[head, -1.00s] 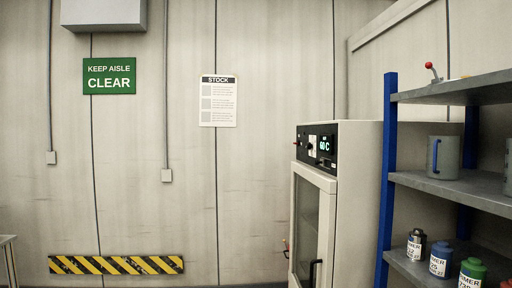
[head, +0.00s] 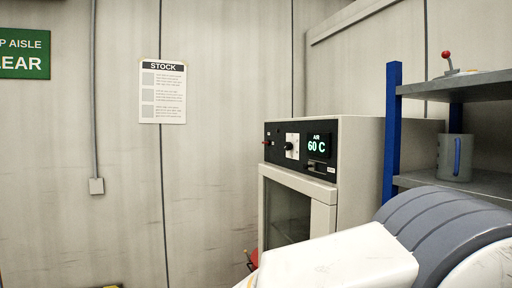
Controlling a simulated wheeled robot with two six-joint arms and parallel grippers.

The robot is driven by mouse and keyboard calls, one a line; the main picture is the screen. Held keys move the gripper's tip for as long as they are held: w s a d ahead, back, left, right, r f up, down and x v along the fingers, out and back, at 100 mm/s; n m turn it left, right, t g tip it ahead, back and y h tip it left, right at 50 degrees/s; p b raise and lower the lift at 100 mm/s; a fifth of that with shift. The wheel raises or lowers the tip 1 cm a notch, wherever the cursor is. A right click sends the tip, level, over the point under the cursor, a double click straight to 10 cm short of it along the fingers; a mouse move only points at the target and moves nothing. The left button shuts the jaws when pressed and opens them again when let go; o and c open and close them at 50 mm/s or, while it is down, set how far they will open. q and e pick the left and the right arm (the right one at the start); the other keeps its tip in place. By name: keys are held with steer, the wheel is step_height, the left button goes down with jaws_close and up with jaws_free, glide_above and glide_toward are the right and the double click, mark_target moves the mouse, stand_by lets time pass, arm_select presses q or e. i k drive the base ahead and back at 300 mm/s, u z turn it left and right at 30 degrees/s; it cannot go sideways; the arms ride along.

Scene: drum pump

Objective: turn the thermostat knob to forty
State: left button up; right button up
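The thermostat knob (head: 289,146) is a small dark knob on a white plate on the black control panel of a beige cabinet oven (head: 349,160). Its exact pointer angle is too small to read. The green display (head: 317,147) right of it reads "AIR 60 C". A white and grey link of my arm fills the lower right and hides the lower part of the cabinet. Neither gripper shows in the head view.
A blue-post shelf (head: 393,130) with a grey jug (head: 455,157) and a red-knobbed lever (head: 447,60) stands right of the cabinet. A stock notice (head: 163,92) hangs on the wall.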

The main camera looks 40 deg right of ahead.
mark_target(288, 146)
steer(key=z, duration=0.2)
steer(key=i, duration=0.9)
steer(key=z, duration=0.5)
